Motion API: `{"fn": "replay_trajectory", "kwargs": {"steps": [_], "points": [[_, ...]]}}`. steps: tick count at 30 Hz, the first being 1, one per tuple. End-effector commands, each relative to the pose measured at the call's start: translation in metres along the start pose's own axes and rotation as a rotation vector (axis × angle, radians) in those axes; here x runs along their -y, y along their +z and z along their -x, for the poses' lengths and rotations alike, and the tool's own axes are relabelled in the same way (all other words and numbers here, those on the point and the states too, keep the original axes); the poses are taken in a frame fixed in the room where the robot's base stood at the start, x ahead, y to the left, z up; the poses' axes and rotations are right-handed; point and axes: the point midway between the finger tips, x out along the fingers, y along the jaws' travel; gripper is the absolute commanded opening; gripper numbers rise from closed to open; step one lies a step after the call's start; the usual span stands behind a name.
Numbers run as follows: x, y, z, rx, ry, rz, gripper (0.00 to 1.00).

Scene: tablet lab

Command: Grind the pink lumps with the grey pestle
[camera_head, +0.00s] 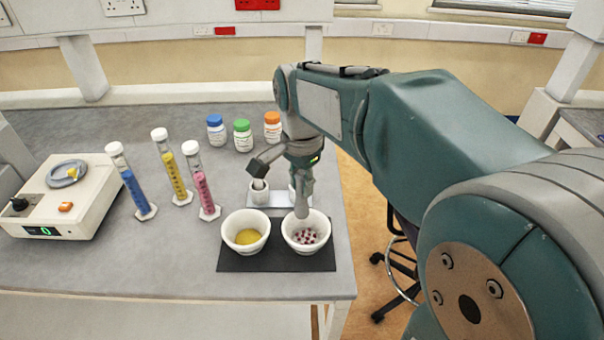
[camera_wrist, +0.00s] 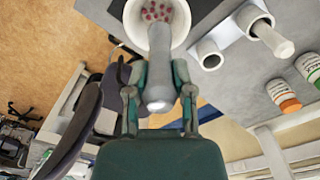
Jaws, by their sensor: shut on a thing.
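My gripper (camera_wrist: 158,92) is shut on the grey pestle (camera_wrist: 159,65), its fingers on either side of the shaft. The pestle (camera_head: 302,203) points down over the right white mortar (camera_head: 305,250), its thick lower end at about the rim. The pink lumps (camera_head: 306,236) lie whole in the bottom of that mortar; they also show in the wrist view (camera_wrist: 155,12). I cannot tell whether the pestle touches them. In the head view my gripper (camera_head: 301,172) partly hides the upper pestle.
The left mortar (camera_head: 247,250) holds yellow powder, on the same black mat (camera_head: 276,264). A holder (camera_head: 262,208) behind has another pestle (camera_wrist: 272,40) in one cup; its other cup (camera_wrist: 209,55) is empty. Cylinders (camera_head: 174,178), capped bottles (camera_head: 243,136) and a hotplate-like device (camera_head: 60,205) stand left and behind.

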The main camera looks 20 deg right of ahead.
Motion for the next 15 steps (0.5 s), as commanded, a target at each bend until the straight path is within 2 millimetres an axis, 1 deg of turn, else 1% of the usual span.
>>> {"fn": "replay_trajectory", "kwargs": {"steps": [5,15], "points": [[-0.002,-0.003,-0.013,0.004,0.000,-0.001,0.00],[0.000,0.001,-0.036,0.001,0.002,0.000,0.00]]}}
